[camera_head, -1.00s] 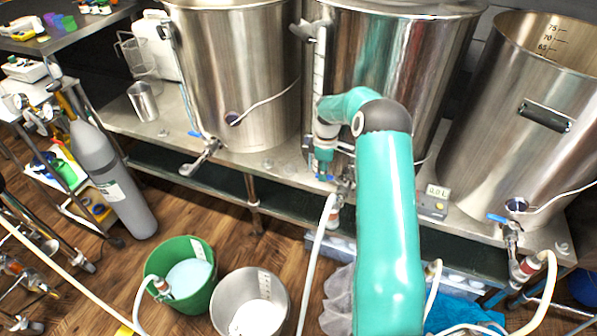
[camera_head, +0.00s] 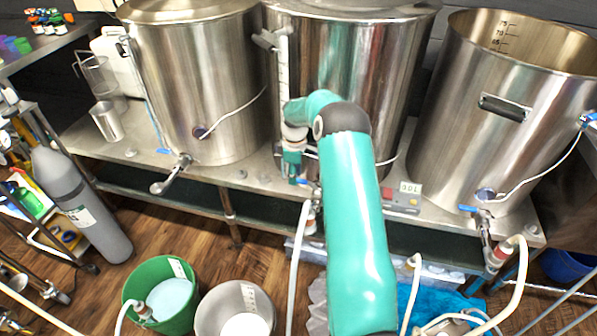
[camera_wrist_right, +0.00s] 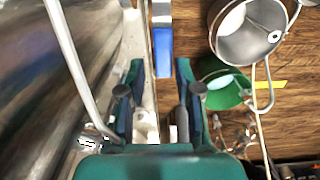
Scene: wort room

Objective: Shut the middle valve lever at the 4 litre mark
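The middle kettle (camera_head: 345,75) stands on the steel bench. Its valve has a small blue lever (camera_head: 303,182), mostly hidden by my gripper in the head view. In the right wrist view the blue lever (camera_wrist_right: 163,52) lies just beyond the fingertips, in line with the gap between them. My right gripper (camera_wrist_right: 158,80) is open, with nothing between its fingers. In the head view it (camera_head: 293,178) points down beside the middle valve; contact cannot be told. My left gripper is out of view.
Left kettle (camera_head: 195,85) and right kettle (camera_head: 505,120) flank the middle one, each with its own valve. A green bucket (camera_head: 130,295) and a steel bucket (camera_head: 205,310) stand on the floor. A pale hose (camera_head: 297,255) hangs below the middle valve. A grey gas cylinder (camera_head: 85,205) stands left.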

